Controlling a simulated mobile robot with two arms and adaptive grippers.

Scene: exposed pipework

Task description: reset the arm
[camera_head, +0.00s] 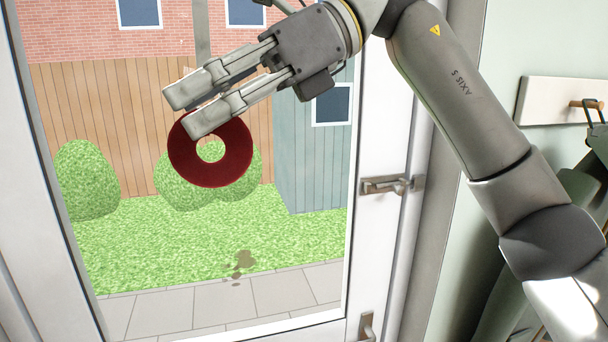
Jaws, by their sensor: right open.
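My right gripper (187,107) reaches in from the upper right on my right arm (455,95), in front of a glazed door or window. Its two grey fingers are apart and point left and slightly down. A dark red ring (232,163) with a round hole shows just beyond and below the fingertips. The lower finger covers part of its upper edge. I cannot tell whether the finger touches the ring or what holds the ring up. My left gripper is not in view.
The white frame (384,235) has a metal latch (392,185) and a lower handle (367,326). A peg rail (548,101) with dark green cloth (580,205) hangs at the right. Grass, bushes and a fence show through the glass.

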